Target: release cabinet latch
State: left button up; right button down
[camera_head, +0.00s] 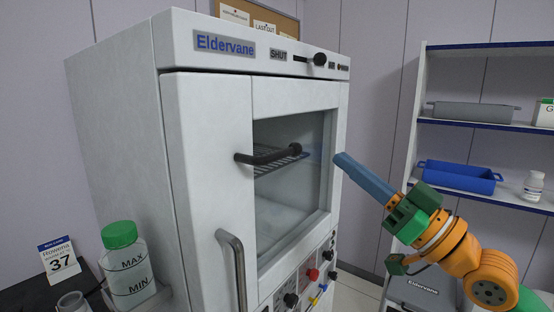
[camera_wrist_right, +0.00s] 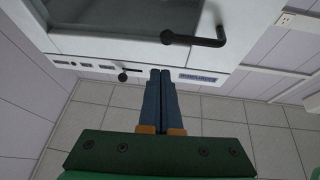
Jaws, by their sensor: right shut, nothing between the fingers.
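The white cabinet (camera_head: 120,130) labelled Eldervane fills the middle of the head view. Its front has a glass window and looks closed. On its top strip, a slider with a black knob (camera_head: 319,59) sits at the right of its slot, away from the SHUT label; it also shows in the wrist view (camera_wrist_right: 122,76). A black bar handle (camera_head: 268,156) is on the door, also in the wrist view (camera_wrist_right: 195,39). My right gripper (camera_head: 338,157) is shut and empty, its blue fingers at the cabinet's right edge; contact cannot be told. My left gripper is out of view.
A metal handle (camera_head: 235,262) and coloured knobs are lower on the front. A green-capped bottle (camera_head: 128,265) stands at the left. Shelves with a blue tray (camera_head: 458,176) and a grey tray (camera_head: 474,112) stand at the right. Tiled floor (camera_wrist_right: 100,109) is clear.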

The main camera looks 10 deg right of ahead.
jog(key=shift+s+a+r+n+g+y, duration=0.3)
jog(key=shift+s+a+r+n+y, duration=0.15)
jog(key=shift+s+a+y, duration=0.15)
jog(key=shift+s+a+r+n+g+y, duration=0.35)
jog(key=shift+s+a+n+y, duration=0.15)
jog(key=shift+a, duration=0.15)
notch_tip(320, 180, up, 5)
jog(key=p, duration=1)
send_over(294, 149)
jog(key=s+a, duration=0.1)
jog(key=s, duration=0.1)
notch_tip(294, 149, down, 4)
jog(key=shift+b, duration=0.8)
jog(key=shift+s+d+f, duration=0.2)
jog(key=shift+d+f, duration=0.05)
jog(key=shift+w+a, duration=0.1)
jog(key=shift+w, duration=0.05)
